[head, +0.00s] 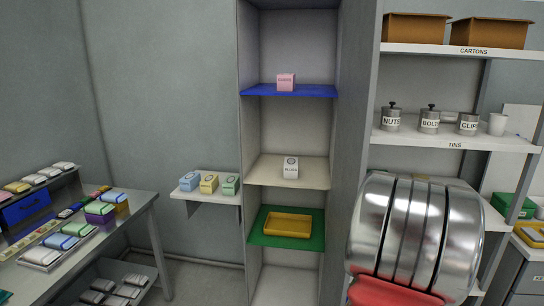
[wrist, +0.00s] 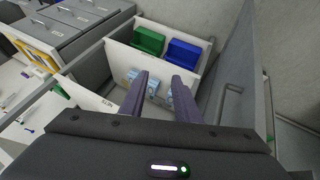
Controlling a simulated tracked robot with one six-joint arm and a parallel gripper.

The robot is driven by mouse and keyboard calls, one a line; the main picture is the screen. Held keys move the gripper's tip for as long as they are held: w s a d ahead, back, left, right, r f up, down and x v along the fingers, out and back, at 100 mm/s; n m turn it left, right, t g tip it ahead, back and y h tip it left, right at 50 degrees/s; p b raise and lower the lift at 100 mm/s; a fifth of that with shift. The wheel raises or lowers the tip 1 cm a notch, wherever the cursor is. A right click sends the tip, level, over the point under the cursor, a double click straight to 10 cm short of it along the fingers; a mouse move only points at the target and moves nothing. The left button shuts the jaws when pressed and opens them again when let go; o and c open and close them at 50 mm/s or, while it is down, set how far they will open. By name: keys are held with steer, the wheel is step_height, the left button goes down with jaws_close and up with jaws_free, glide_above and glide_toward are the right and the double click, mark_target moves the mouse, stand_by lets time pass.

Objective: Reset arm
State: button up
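My gripper (wrist: 160,80) shows in the wrist view, with two dark fingers pointing away from the camera. The fingers are apart, and I see nothing held between them. Beyond the fingers are small light blue packs (wrist: 152,86), partly hidden by the fingers. They look farther away than the fingertips, with no clear contact. The gripper is not visible in the head view.
The wrist view shows a green bin (wrist: 148,41), a blue bin (wrist: 185,53) and grey drawers (wrist: 58,32). The head view shows a tall cabinet with a blue shelf (head: 290,91), a yellow tray (head: 287,226), a small wall shelf (head: 205,196) and a steel table (head: 130,216).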

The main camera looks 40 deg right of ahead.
steer(key=w+a+r+n+y, duration=0.15)
steer(key=w+a, duration=0.25)
steer(key=a, duration=0.6)
steer(key=w+a+r+t+y, duration=0.1)
steer(key=w+a+r, duration=0.25)
steer(key=a, duration=0.75)
steer(key=w+a+r+n+y, duration=0.1)
steer(key=w+a, duration=0.4)
steer(key=a, duration=0.5)
steer(key=a+r+n+t+y, duration=0.1)
steer(key=a+r+n+t, duration=0.1)
steer(key=a, duration=1.2)
steer(key=w+a+r+n+t+y, duration=0.1)
steer(key=a+r+n, duration=0.4)
steer(key=a, duration=0.9)
steer(key=shift+a+r+t+y, duration=0.2)
steer(key=shift+r+t+y, duration=0.3)
steer(key=shift+t+y, duration=0.25)
steer(key=shift+a+n, duration=0.1)
steer(key=shift+n, duration=0.15)
